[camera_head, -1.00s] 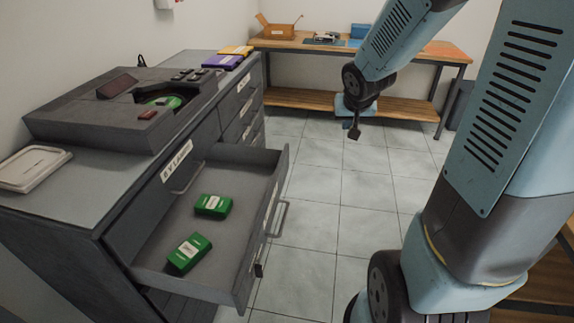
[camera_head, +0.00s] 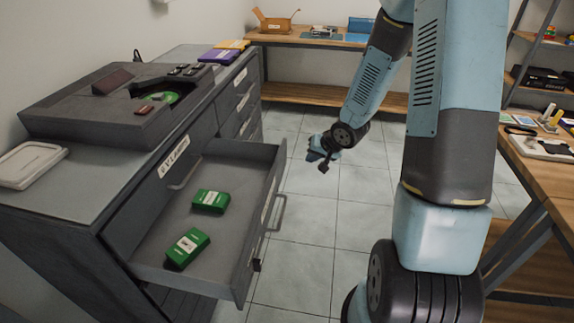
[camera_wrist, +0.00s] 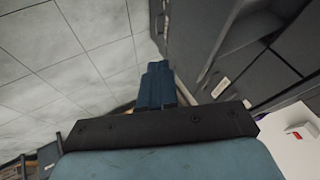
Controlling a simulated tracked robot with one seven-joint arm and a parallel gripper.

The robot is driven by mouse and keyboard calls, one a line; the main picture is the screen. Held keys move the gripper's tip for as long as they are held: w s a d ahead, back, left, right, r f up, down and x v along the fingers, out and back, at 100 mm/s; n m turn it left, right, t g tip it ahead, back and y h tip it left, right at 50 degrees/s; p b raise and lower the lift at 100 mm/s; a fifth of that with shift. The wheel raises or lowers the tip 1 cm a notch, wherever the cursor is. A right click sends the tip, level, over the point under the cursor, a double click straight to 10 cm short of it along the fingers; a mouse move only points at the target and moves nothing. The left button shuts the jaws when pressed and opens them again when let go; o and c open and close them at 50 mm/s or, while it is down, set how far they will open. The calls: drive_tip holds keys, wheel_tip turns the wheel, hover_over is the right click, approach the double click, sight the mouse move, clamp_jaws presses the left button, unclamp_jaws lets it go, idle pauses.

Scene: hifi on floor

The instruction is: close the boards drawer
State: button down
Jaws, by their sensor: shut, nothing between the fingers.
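An open grey drawer (camera_head: 232,160) is pulled far out from the grey cabinet (camera_head: 118,205) in the head view. Its front has a bar handle (camera_head: 277,214) and a pale label too oblique to read, so I cannot confirm it is the boards drawer. Two green boxes (camera_head: 210,201) (camera_head: 187,248) lie in it. My gripper (camera_head: 323,166) is to the right of and beyond the drawer front, apart from it, above the tiled floor. Its blue fingers (camera_wrist: 160,85) are together and empty in the wrist view. Grey drawer fronts (camera_wrist: 245,75) show to their right there.
A grey device (camera_head: 120,105) and a white tray (camera_head: 32,165) stand on the cabinet top. More closed drawers (camera_head: 240,103) are farther along. A wooden bench (camera_head: 300,42) stands at the back, another table (camera_head: 545,175) at right. Tiled floor before the cabinet is clear.

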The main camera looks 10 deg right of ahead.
approach(283, 168)
wheel_tip(283, 168, down, 4)
drive_tip(key=w+d, duration=0.1)
drive_tip(key=d, duration=0.1)
drive_tip(key=shift+w+a+f, duration=0.1)
drive_tip(key=shift+w+a, duration=0.35)
drive_tip(key=shift+a, duration=0.4)
drive_tip(key=shift+w+a+f, duration=0.1)
drive_tip(key=shift+w+a, duration=0.35)
drive_tip(key=shift+a, duration=0.45)
